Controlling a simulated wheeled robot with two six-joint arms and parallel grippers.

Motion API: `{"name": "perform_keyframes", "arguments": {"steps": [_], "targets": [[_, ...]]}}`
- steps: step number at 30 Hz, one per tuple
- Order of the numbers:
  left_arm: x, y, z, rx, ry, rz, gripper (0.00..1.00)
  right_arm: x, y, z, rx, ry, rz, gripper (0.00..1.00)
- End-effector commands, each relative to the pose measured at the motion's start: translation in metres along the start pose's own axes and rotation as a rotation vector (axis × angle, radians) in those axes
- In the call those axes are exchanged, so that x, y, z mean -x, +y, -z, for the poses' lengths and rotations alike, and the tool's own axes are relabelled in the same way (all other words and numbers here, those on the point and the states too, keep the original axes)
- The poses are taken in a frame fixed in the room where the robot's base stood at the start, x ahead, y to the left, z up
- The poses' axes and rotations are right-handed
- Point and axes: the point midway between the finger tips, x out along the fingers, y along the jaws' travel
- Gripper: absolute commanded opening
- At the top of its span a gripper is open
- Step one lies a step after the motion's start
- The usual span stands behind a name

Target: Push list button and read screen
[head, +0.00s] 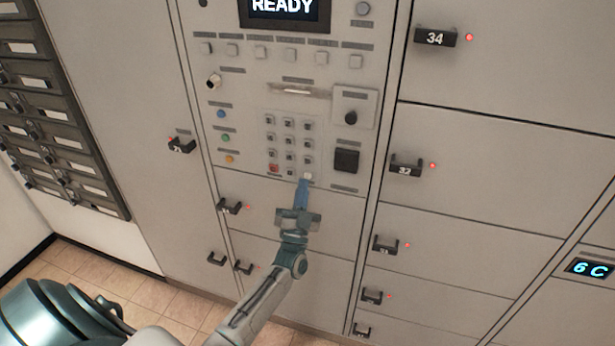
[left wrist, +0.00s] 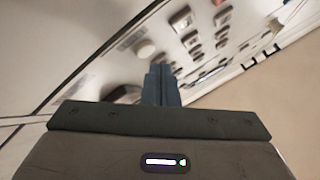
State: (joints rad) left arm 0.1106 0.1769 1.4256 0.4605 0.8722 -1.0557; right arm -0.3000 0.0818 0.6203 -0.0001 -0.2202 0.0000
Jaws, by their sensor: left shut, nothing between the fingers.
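The screen (head: 284,8) at the top of the locker panel reads "READY" and is cut off by the picture's top edge. A row of pale square buttons (head: 263,52) sits below it. The keypad (head: 290,140) has several small buttons, with a red one (head: 274,168) at lower left and a whitish one (head: 308,175) at lower right. The labels are too small to read, so I cannot tell which is the list button. My left gripper (head: 303,183) is shut and empty, its blue fingertips just below the whitish button; contact is unclear. In the left wrist view the fingertips (left wrist: 161,70) point toward the panel. My right gripper is out of view.
A dark square (head: 346,160) and a black knob (head: 350,118) are right of the keypad. Blue, green and orange buttons (head: 226,138) are at its left. Lockers with protruding black handles (head: 406,165) flank the panel. A mailbox rack (head: 55,120) stands at far left.

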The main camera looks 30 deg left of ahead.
Motion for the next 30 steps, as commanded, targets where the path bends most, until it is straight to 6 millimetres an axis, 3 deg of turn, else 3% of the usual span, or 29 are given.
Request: {"name": "perform_keyframes", "arguments": {"steps": [30], "targets": [[-0.0087,0.0063,-0.0064,0.000,0.000,0.000,0.00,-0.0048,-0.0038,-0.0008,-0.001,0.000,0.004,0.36]]}}
